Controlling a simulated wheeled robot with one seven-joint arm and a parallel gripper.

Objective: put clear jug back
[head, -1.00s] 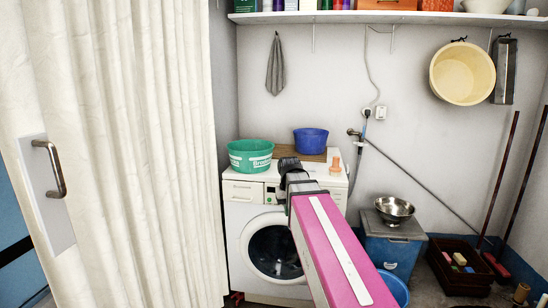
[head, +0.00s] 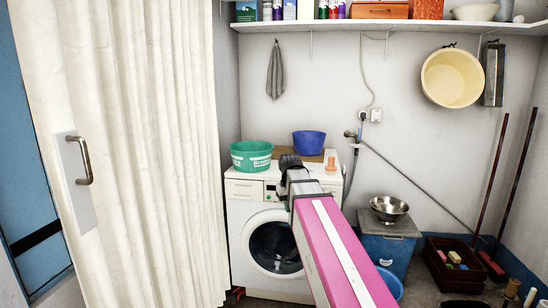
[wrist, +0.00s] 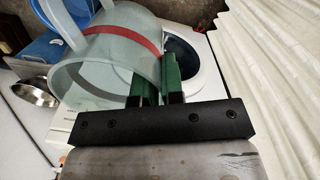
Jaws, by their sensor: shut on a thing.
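In the wrist view, the clear jug (wrist: 105,68) is a see-through, pale vessel with a red band and a handle. It lies tilted in the picture beside the green fingers of my gripper (wrist: 158,82), which are shut on its wall. In the head view, the end of my arm with the gripper (head: 288,164) is in front of the washing machine (head: 262,225). The jug and fingertips are hidden there behind my arm.
A green basin (head: 251,155) and a blue bowl (head: 309,142) stand on top of the machine. A steel bowl (head: 389,208) sits on a blue box (head: 385,250) at right. A white curtain (head: 150,130) hangs at left. A shelf (head: 390,23) runs above.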

